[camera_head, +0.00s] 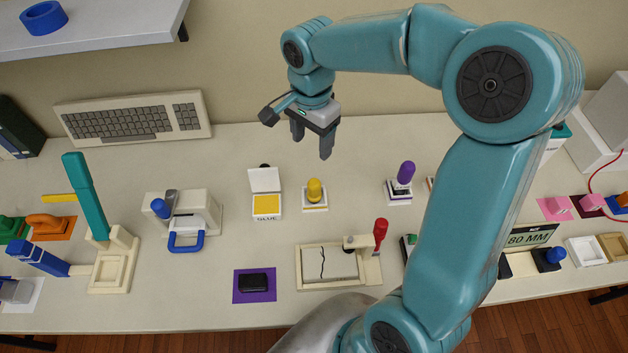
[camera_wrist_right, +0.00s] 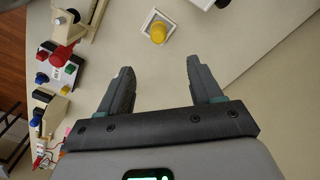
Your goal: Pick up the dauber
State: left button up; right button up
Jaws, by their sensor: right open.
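A yellow round-topped dauber (camera_head: 315,188) stands upright on a small white square base (camera_head: 315,206), beside the open glue box (camera_head: 266,206). It also shows in the right wrist view (camera_wrist_right: 158,33), beyond the fingertips. My right gripper (camera_head: 312,150) is open and empty, pointing down above and behind the dauber in the head view. In the wrist view its two fingers (camera_wrist_right: 160,68) stand wide apart, with bare table between them. The gripper touches nothing. My left gripper is not in view.
A purple-knobbed piece (camera_head: 405,173) stands to the right. A cream frame with a red handle (camera_head: 380,230) lies in front. A cream press with a blue knob (camera_head: 160,208) stands left. A keyboard (camera_head: 132,117) leans at the back. The table around the dauber is fairly clear.

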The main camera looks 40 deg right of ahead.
send_over(314, 182)
jog(key=f, duration=1)
jog(key=shift+w+a, duration=0.15)
jog(key=shift+w, duration=0.15)
jog(key=shift+s+a+f, duration=0.15)
jog(key=shift+s+f, duration=0.05)
jog(key=shift+f, duration=0.25)
jog(key=shift+s+f+p, duration=0.15)
jog(key=shift+f+p, duration=0.2)
jog(key=shift+f, duration=0.05)
jog(key=f, duration=0.4)
jog(key=shift+d+p, duration=0.35)
jog(key=shift+f, duration=0.2)
jog(key=c, duration=1.1)
